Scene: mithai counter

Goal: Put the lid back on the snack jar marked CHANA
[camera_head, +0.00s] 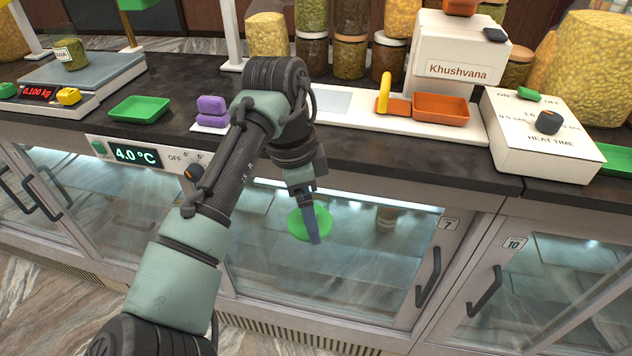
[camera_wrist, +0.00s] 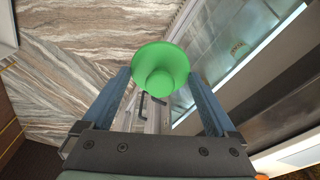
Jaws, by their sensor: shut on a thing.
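My gripper (camera_head: 312,222) is shut on a round green lid (camera_head: 298,224) and holds it in the air in front of the counter's glass front. In the wrist view, the lid (camera_wrist: 160,58) sits between the two blue fingers of my gripper (camera_wrist: 160,84), its round knob towards the camera. A small jar (camera_head: 70,54) with green contents stands at the far left on a weighing scale.
The scale (camera_head: 92,68) has a display reading 0.100 kg. A green tray (camera_head: 140,108) and purple blocks (camera_head: 212,112) lie on the dark counter (camera_head: 170,72). A white post (camera_head: 231,35) stands behind. An orange tray (camera_head: 441,108) is at the right.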

